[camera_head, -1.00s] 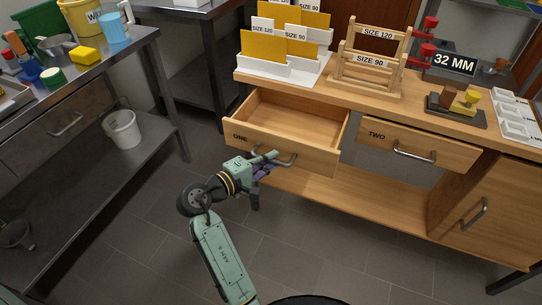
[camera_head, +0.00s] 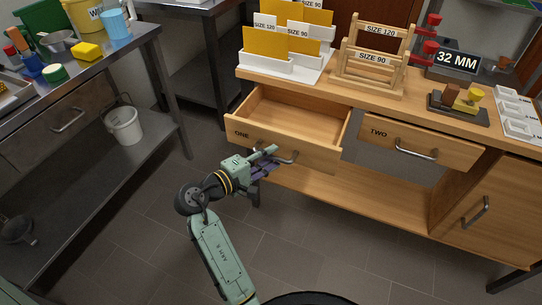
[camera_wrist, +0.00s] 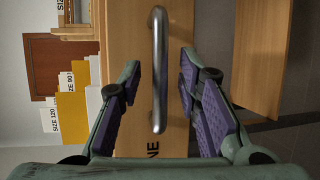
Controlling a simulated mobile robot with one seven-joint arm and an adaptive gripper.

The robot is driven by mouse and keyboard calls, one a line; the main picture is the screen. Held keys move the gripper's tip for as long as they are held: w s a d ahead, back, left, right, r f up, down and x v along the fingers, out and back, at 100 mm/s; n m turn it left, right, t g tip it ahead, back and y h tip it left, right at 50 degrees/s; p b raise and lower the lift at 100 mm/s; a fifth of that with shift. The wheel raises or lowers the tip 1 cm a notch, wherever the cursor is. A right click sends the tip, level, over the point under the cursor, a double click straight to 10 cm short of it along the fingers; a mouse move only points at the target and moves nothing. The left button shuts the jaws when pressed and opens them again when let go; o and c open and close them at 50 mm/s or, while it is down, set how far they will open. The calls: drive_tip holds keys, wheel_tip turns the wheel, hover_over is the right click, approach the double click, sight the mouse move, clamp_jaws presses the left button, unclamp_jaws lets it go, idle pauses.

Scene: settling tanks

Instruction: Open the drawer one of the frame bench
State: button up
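Drawer ONE (camera_head: 288,141) of the wooden frame bench (camera_head: 345,197) stands pulled out, and its empty inside shows from above. Its metal bar handle (camera_wrist: 159,70) lies between the fingers in the wrist view, with clear space on both sides. My gripper (camera_head: 272,160) is open in front of the drawer's front, at the handle. In the wrist view the gripper (camera_wrist: 158,88) has its purple-padded fingers spread apart and touching nothing. Drawer TWO (camera_head: 418,146), to the right, also has a bar handle.
The bench top holds a white rack with yellow sheets (camera_head: 285,60), a wooden frame stand (camera_head: 373,70) and a block holder (camera_head: 460,105). A steel table (camera_head: 70,100) stands at left, with a white bucket (camera_head: 123,125) on its lower shelf. The floor between is free.

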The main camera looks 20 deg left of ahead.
drive_tip(key=v, duration=1.1)
drive_tip(key=shift+r, duration=0.1)
